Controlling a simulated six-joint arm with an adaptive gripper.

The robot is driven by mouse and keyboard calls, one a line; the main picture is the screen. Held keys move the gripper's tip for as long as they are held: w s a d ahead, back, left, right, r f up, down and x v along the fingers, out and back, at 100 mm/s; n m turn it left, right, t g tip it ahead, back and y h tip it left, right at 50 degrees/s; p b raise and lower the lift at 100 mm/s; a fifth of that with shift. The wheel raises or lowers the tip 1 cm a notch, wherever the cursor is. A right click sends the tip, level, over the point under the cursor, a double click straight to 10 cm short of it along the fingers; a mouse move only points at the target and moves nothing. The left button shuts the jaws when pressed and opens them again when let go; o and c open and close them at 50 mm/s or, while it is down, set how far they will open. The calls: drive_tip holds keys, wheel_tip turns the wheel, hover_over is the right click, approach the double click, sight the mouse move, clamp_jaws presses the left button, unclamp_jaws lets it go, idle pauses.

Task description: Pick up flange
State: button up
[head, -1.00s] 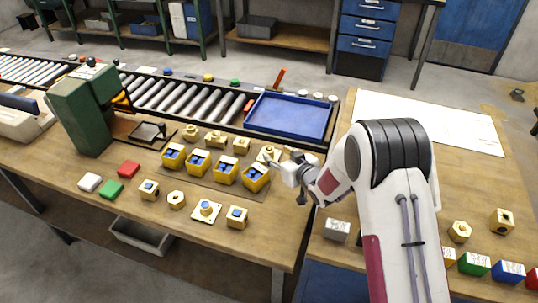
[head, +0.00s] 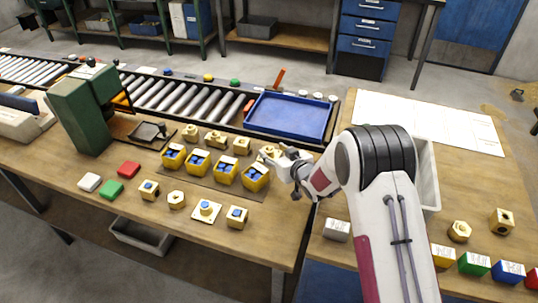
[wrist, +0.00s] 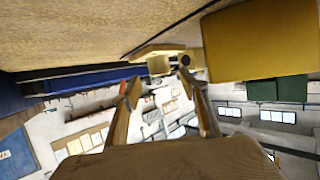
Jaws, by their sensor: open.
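A brass flange with a flat plate and a round boss (wrist: 158,65) shows between and just beyond my fingertips in the wrist view, where the scene appears upside down. In the head view the flange (head: 267,152) lies on the table at the right end of the back row of brass parts, partly hidden by my gripper (head: 284,160). My gripper is low beside it, coming from the right. In the wrist view the fingers (wrist: 160,78) are spread apart. I cannot tell whether they touch the flange.
A blue tray (head: 290,117) lies behind. Another flange-like part on a square plate (head: 206,210) sits near the front. A grey bin (head: 429,175) is partly behind my arm.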

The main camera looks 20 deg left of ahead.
sight(268, 148)
drive_tip(key=shift+x, duration=1.95)
drive_tip(key=shift+s, duration=0.15)
clamp_jaws()
